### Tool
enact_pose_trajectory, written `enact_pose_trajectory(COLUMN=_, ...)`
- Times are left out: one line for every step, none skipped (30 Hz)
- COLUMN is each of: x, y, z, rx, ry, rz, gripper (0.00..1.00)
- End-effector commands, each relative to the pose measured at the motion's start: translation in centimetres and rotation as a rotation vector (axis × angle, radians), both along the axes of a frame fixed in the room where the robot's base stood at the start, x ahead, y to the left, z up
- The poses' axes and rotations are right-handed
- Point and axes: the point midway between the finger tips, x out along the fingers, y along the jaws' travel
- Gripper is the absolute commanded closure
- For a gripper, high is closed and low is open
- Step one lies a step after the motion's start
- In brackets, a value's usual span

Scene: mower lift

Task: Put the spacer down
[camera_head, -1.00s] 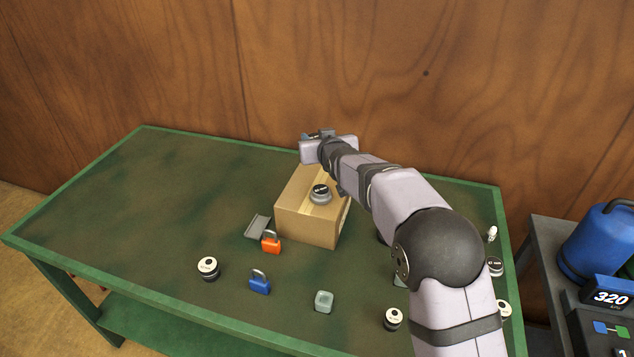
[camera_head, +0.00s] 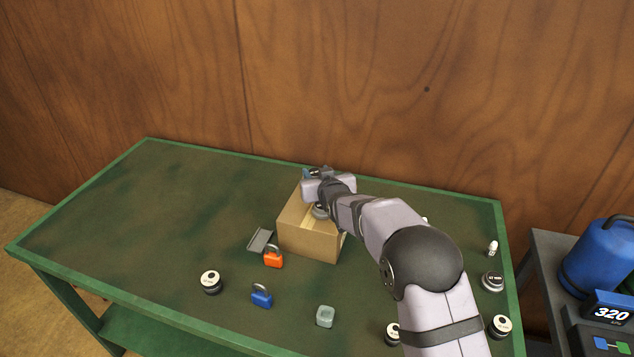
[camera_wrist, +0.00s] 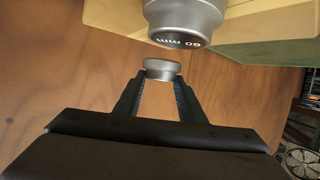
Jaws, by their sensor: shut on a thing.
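My gripper (camera_wrist: 161,82) is shut on a small silver round spacer (camera_wrist: 162,68) at its fingertips. In the head view a silver piece (camera_head: 320,212) on the box top is mostly covered by my arm.
An orange padlock (camera_head: 273,259), a grey plate (camera_head: 260,240), a blue padlock (camera_head: 262,298), a grey-green block (camera_head: 325,316) and several round pieces lie on the green table (camera_head: 150,210). The table's left part is clear. A wooden wall (camera_head: 350,80) stands behind.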

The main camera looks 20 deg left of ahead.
Motion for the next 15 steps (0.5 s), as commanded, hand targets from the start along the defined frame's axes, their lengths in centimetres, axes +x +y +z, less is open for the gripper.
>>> enact_pose_trajectory(x=0.0, y=0.0, z=-0.4, rx=-0.001, ry=0.001, rz=0.0, gripper=1.0)
enact_pose_trajectory(x=0.0, y=0.0, z=-0.8, rx=-0.001, ry=0.002, rz=0.0, gripper=1.0)
enact_pose_trajectory(x=0.0, y=0.0, z=-1.3, rx=-0.002, ry=0.003, rz=0.0, gripper=1.0)
enact_pose_trajectory(x=0.0, y=0.0, z=-1.6, rx=-0.001, ry=0.002, rz=0.0, gripper=1.0)
enact_pose_trajectory(x=0.0, y=0.0, z=-2.0, rx=-0.001, ry=0.002, rz=0.0, gripper=1.0)
enact_pose_trajectory(x=0.0, y=0.0, z=-2.5, rx=-0.001, ry=0.002, rz=0.0, gripper=1.0)
enact_pose_trajectory(x=0.0, y=0.0, z=-2.7, rx=0.0, ry=0.0, rz=0.0, gripper=1.0)
enact_pose_trajectory(x=0.0, y=0.0, z=-2.8, rx=0.001, ry=0.0, rz=0.0, gripper=1.0)
enact_pose_trajectory(x=0.0, y=0.0, z=-3.0, rx=0.001, ry=-0.001, rz=0.0, gripper=1.0)
enact_pose_trajectory(x=0.0, y=0.0, z=-3.1, rx=0.001, ry=0.0, rz=0.0, gripper=1.0)
enact_pose_trajectory(x=0.0, y=0.0, z=-3.1, rx=0.001, ry=-0.002, rz=0.0, gripper=1.0)
enact_pose_trajectory(x=0.0, y=0.0, z=-3.1, rx=0.002, ry=-0.001, rz=0.0, gripper=1.0)
enact_pose_trajectory(x=0.0, y=0.0, z=-3.1, rx=0.001, ry=-0.002, rz=0.0, gripper=1.0)
enact_pose_trajectory(x=0.0, y=0.0, z=-3.1, rx=0.002, ry=-0.001, rz=0.0, gripper=1.0)
enact_pose_trajectory(x=0.0, y=0.0, z=-3.1, rx=0.001, ry=-0.002, rz=0.0, gripper=1.0)
